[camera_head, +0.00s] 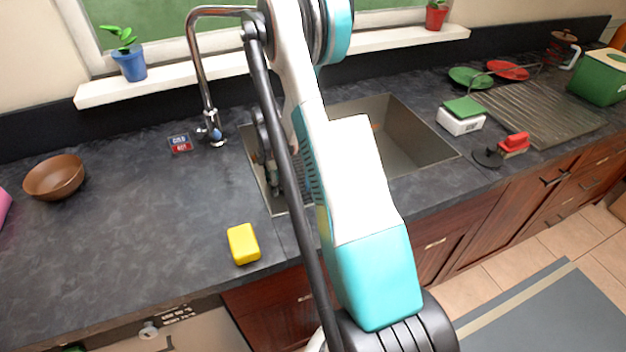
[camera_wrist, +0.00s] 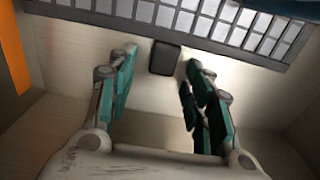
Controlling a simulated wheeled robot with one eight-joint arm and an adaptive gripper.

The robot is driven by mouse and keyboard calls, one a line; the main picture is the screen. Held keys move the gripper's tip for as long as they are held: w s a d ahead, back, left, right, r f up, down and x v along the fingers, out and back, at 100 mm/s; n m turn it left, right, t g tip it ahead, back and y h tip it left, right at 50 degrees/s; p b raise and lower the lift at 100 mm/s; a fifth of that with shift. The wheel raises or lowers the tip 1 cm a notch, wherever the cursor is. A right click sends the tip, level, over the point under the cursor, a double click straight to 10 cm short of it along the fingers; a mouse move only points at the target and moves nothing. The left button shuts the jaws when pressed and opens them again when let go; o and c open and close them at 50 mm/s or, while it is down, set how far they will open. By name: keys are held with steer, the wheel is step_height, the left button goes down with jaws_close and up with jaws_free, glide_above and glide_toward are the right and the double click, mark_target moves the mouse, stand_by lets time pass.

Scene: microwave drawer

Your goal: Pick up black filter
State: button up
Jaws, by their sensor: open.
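A small black block with rounded corners, which looks like the black filter (camera_wrist: 165,57), lies on a pale surface in the wrist view. My gripper (camera_wrist: 160,66) is open, with one teal-padded finger on each side of the block's near end. A gap shows on both sides, and I cannot tell the height of the fingers above the surface. In the head view my arm covers much of the sink (camera_head: 425,140), and part of my gripper shows at the sink's left side. The block cannot be made out in the head view.
A grid of pale panes with a dark frame (camera_wrist: 200,22) lies beyond the block; an orange strip (camera_wrist: 12,55) is at left. On the counter are a yellow sponge (camera_head: 243,244), a brown bowl (camera_head: 54,177), a faucet (camera_head: 208,95) and a white scale (camera_head: 460,121).

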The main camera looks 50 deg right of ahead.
jaws_close()
steer(key=shift+r, duration=0.1)
step_height(320, 180, up, 20)
steer(key=p, duration=0.6)
stand_by(0.5)
